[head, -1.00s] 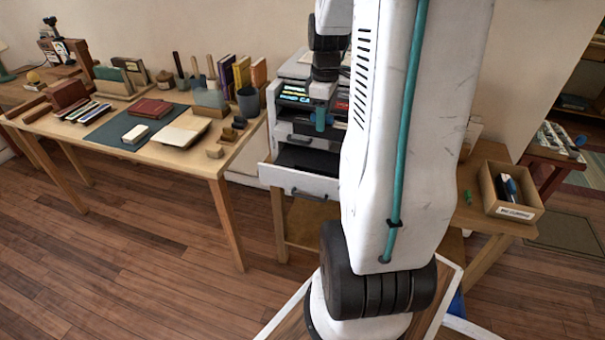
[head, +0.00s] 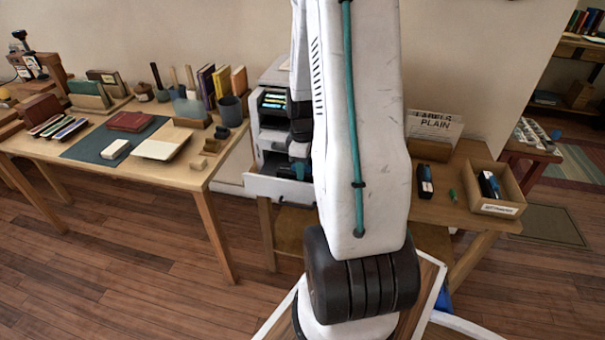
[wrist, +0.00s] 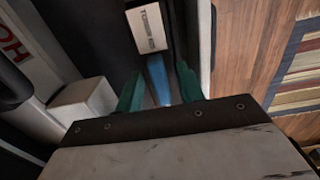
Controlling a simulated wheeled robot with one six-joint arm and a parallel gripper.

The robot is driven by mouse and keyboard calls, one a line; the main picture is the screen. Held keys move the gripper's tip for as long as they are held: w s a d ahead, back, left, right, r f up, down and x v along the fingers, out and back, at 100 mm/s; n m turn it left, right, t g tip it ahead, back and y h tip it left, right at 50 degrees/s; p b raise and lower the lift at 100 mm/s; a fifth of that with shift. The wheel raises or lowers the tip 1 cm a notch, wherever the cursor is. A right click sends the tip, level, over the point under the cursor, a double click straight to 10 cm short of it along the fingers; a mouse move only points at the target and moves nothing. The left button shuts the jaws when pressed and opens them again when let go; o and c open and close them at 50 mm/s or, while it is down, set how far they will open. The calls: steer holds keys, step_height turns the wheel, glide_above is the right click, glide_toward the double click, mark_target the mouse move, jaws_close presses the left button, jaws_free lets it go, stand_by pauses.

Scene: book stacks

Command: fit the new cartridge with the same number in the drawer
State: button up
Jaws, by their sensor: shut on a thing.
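A white machine (head: 254,135) stands behind my arm with its lower drawer (head: 275,190) pulled out. My gripper (head: 299,170) is down at the drawer, partly hidden by my own arm. In the wrist view its teal fingers (wrist: 160,88) are shut on the blue tab of a dark cartridge (wrist: 158,75). The cartridge has a pale label (wrist: 147,27) whose print I cannot read surely. I cannot tell whether the cartridge is seated. Another dark cartridge (head: 425,182) stands on the right-hand table. One more (head: 489,185) is in a cardboard box (head: 497,208).
An upper bay (head: 271,101) of the machine shows coloured strips. A small green thing (head: 453,195) and a label sign (head: 434,128) are on the right table. A desk (head: 190,178) with books and stationery stands at the left. The floor (head: 120,245) before it is clear.

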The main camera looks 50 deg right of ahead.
step_height(320, 180, down, 3)
steer(key=shift+r, duration=0.1)
steer(key=o, duration=0.9)
steer(key=shift+r, duration=0.1)
